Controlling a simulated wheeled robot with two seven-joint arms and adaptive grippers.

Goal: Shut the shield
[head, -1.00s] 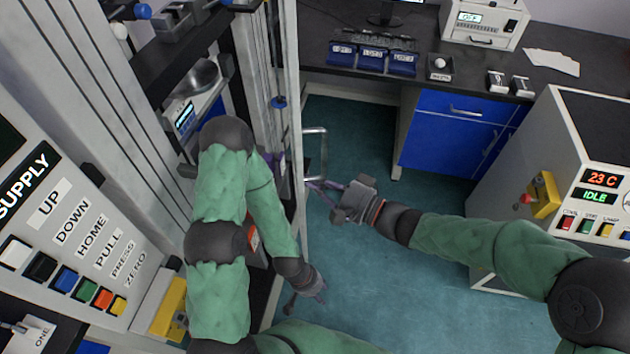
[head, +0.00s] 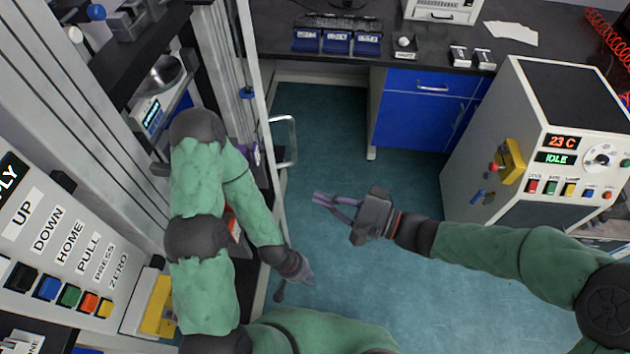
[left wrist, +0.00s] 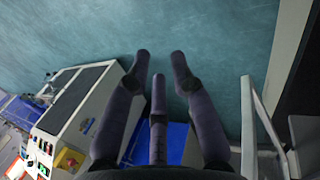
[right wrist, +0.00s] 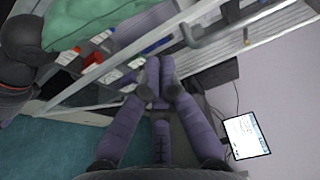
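The shield (head: 257,105) is a tall, narrow pale-framed panel on the front of the testing frame, seen almost edge-on in the head view. Its grey bar handle (head: 292,142) sticks out to the right. My left gripper (head: 296,285) is low beside the shield's lower end. Its fingers are spread and empty in the left wrist view (left wrist: 160,58).
A button panel (head: 75,240) stands at left. The rheometer cabinet (head: 565,110) with a lit display stands at right. A dark bench with blue drawers (head: 425,115) is behind. The teal floor (head: 325,120) between them is clear.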

